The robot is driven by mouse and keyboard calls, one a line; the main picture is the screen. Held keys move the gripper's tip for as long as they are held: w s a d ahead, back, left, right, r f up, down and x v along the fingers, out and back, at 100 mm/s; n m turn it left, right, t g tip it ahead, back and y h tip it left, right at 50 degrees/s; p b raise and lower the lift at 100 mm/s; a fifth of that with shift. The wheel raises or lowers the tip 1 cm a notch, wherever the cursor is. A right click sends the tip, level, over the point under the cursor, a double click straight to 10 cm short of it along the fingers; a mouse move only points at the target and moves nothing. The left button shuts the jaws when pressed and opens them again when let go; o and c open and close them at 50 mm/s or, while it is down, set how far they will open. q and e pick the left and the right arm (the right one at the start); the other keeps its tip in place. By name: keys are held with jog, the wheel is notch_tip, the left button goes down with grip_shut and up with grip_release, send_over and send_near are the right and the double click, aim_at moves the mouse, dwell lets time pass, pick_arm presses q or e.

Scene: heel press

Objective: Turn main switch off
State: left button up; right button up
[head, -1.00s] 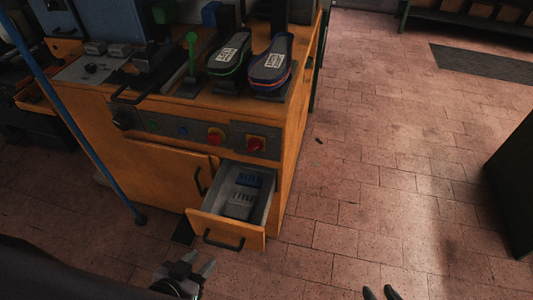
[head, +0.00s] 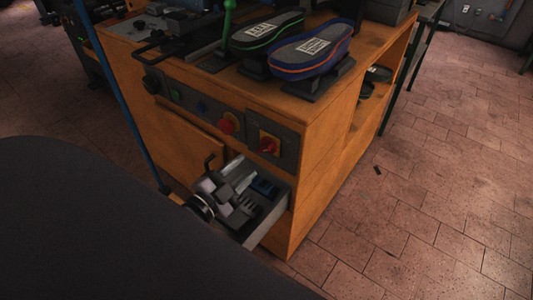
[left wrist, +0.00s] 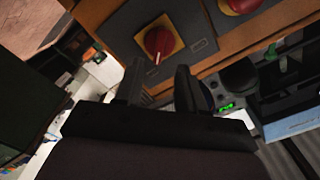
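The main switch (head: 269,145) is a red rotary knob on a yellow plate at the right end of the grey panel on the orange cabinet. In the left wrist view its knob (left wrist: 158,42) lies beyond the fingertips, with a pale mark toward its lower edge. My left gripper (head: 235,183) is over the open drawer, below and left of the switch. In the left wrist view its two dark fingers (left wrist: 160,68) are apart with nothing between them, not touching the knob. My right gripper is out of view.
The open drawer (head: 280,207) juts out below the panel, holding blue and grey items. A red button (head: 228,123) sits left of the switch. Two shoe forms (head: 310,48) stand on the cabinet top. The tiled floor at right is mostly clear.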

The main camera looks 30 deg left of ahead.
aim_at(263, 151)
pick_arm(q)
jog(key=shift+w+d, duration=0.2)
jog(key=shift+w, duration=1.4)
jog(key=shift+w+d, duration=0.15)
jog(key=shift+w, duration=1.45)
grip_shut()
